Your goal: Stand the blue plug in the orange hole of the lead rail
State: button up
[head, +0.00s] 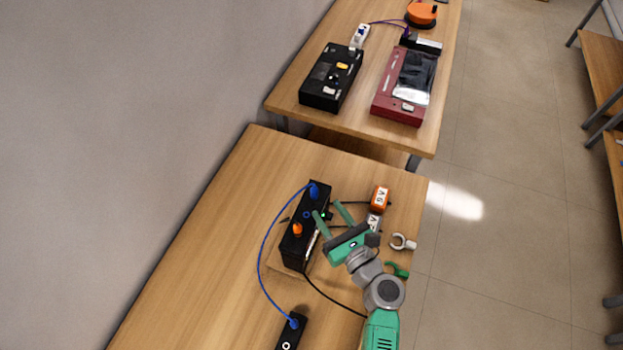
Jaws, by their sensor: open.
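A blue plug (315,190) stands at the far end of a black box (293,252) on the near table. A blue cable runs from it, curving left, to a second blue plug (294,322) on a small black bar (283,341) at the bottom edge. I cannot tell for sure which of these black pieces is the lead rail. A small orange piece (298,230) shows on the box top; I cannot tell whether it is a hole or a plug. My gripper (328,209) is open and empty, its green fingertips at the box's right side, just below the far blue plug.
To the right lie an orange block (379,198), a white block (373,223), a pale ring-shaped piece (403,242) and a green piece (396,269). Black cables run beside the box. The table's left part is clear. A farther table (285,100) holds black and red devices.

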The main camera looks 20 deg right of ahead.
aim_at(317, 195)
jog(key=w, duration=0.5)
jog(key=w+a+b, duration=0.1)
jog(key=w, duration=0.1)
jog(key=shift+w, duration=0.3)
grip_shut()
